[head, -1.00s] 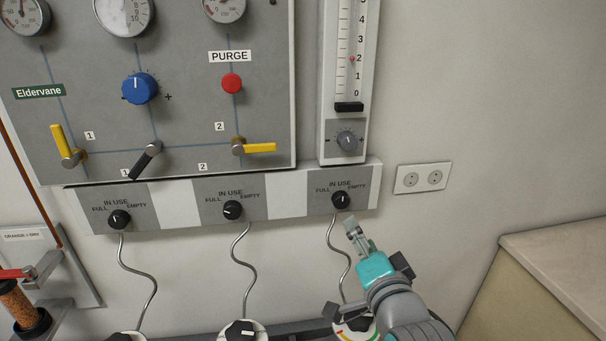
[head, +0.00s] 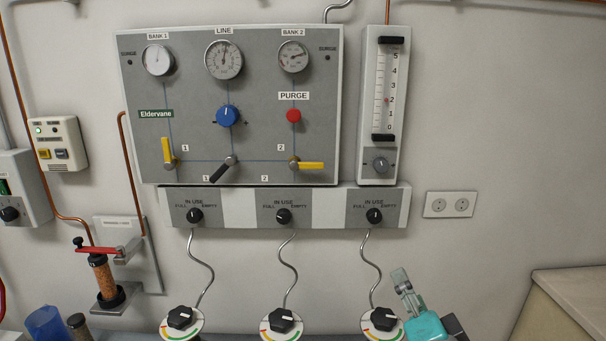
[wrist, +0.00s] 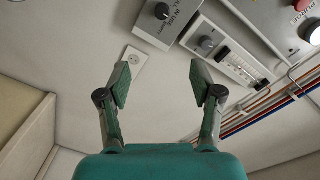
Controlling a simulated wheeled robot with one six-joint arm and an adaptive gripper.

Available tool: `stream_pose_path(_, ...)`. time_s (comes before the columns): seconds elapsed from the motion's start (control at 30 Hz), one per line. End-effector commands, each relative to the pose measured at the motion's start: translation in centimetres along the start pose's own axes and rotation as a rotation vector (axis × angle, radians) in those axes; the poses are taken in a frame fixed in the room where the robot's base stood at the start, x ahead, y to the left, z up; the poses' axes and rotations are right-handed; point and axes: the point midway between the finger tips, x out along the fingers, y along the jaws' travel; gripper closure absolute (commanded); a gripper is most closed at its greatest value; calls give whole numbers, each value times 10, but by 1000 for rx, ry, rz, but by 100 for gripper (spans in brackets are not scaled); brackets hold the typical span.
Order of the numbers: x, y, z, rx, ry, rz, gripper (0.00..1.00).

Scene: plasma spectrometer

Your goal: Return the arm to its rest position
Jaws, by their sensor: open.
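My gripper (wrist: 157,85) is open and empty in the wrist view, its two fingers spread apart with only wall behind them. In the head view my gripper (head: 402,281) shows at the lower right as a teal body with a grey finger pointing up. It appears just right of the rightmost round valve knob (head: 383,320); I cannot tell how far in front of it. The rest of my arm is cut off by the bottom edge of the head view.
A gas panel (head: 325,110) with gauges and levers fills the upper middle. A selector strip (head: 332,207) with three black knobs runs below it. A flow meter (head: 366,95) and wall socket (head: 449,204) are at right. A counter (head: 570,285) stands at the lower right.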

Motion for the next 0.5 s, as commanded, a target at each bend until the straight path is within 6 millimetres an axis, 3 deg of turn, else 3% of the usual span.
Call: stream_pose_path(0.5,-15,37,24,-82,-16,16,35)
